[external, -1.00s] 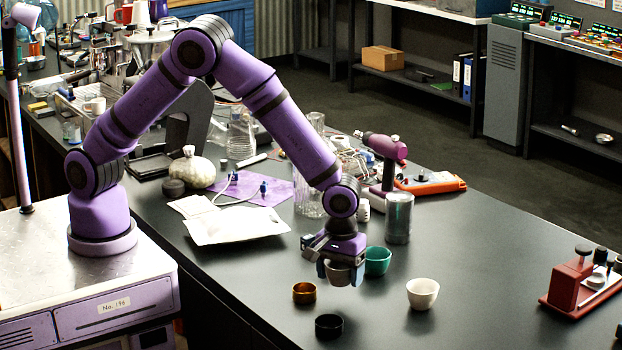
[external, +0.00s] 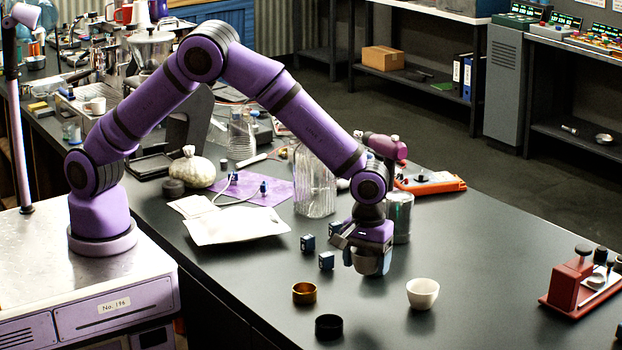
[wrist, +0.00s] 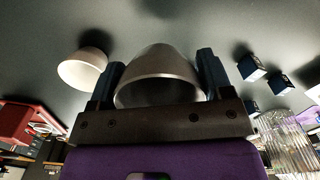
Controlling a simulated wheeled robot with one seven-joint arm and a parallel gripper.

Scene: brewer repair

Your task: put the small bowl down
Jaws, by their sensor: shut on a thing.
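The small bowl (external: 367,264) is grey and held upright between the fingers of my gripper (external: 369,260). In the wrist view the bowl (wrist: 160,80) fills the space between the two dark fingers of my gripper (wrist: 158,88), with its rim toward the camera. The bowl is low over the dark table (external: 460,265); I cannot tell for sure whether its base touches. Part of the bowl is hidden by the fingers.
A white cup (external: 422,293) stands to the right; a brass cup (external: 304,293) and black cup (external: 329,326) stand front left. Two blue cubes (external: 326,261) (external: 308,243) lie left of my gripper. A glass jar (external: 314,185) and metal canister (external: 402,215) stand behind.

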